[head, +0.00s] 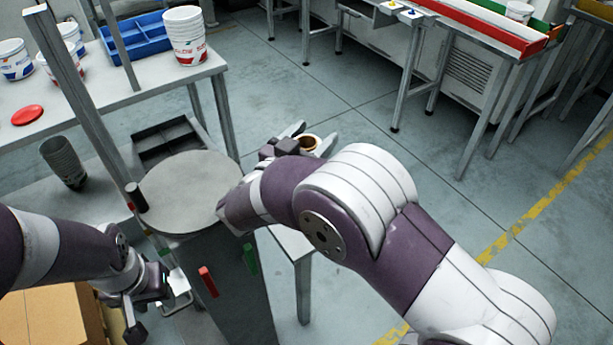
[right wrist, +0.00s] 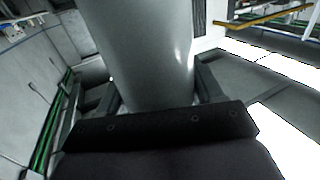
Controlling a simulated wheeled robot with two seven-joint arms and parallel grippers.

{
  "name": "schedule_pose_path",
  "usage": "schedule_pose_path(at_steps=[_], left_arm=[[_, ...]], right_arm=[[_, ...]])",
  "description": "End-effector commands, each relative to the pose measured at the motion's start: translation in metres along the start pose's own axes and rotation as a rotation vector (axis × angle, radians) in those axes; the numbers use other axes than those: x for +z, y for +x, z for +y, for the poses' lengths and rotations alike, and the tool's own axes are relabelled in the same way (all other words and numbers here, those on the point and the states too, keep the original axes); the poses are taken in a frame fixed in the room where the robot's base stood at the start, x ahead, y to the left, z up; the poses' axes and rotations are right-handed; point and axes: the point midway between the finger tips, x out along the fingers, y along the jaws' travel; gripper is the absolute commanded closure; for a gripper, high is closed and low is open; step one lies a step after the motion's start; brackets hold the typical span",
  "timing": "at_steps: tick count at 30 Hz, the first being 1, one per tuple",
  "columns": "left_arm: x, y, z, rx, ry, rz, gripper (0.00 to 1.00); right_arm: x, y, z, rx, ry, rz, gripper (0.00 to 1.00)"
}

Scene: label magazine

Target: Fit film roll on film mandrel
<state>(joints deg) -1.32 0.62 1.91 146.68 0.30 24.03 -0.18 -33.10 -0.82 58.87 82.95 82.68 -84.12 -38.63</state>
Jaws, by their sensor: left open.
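The film roll (right wrist: 145,60) is a smooth, pale grey cylinder that fills the middle of the right wrist view. In the head view its end with a brown core (head: 309,143) shows past my right wrist. My right gripper (right wrist: 155,90) has a finger on each side of the roll and is shut on it, held out right of the round grey plate. A short black upright peg, which looks like the film mandrel (head: 137,197), stands at the plate's left edge; the roll is well apart from it. My left gripper (head: 152,312) is open and empty, low at the left.
The round plate (head: 190,185) tops a grey cabinet with a red handle (head: 208,282) and a green one (head: 250,259). A table with white tubs (head: 186,35) and a blue bin (head: 148,38) stands behind. A post rises at the left. A cardboard box (head: 45,318) is lower left.

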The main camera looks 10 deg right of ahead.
Motion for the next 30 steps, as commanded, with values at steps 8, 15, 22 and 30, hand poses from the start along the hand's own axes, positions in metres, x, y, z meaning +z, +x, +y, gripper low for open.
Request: schedule_pose_path(at_steps=[8, 15, 22, 30], left_arm=[[0.000, 0.000, 0.000, 0.000, 0.000, 0.000, 0.57], [0.000, -0.002, 0.000, 0.000, 0.000, 0.000, 0.57], [-0.001, -0.005, 0.000, 0.000, 0.000, 0.000, 0.57], [-0.001, -0.007, 0.000, 0.000, 0.000, 0.000, 0.57]], right_arm=[[-0.001, 0.000, 0.000, 0.000, 0.001, 0.001, 1.00], [-0.010, 0.000, 0.000, 0.000, 0.004, 0.001, 1.00], [-0.029, 0.000, 0.000, 0.001, 0.003, 0.001, 1.00], [-0.047, -0.004, 0.008, 0.001, 0.002, 0.001, 1.00]])
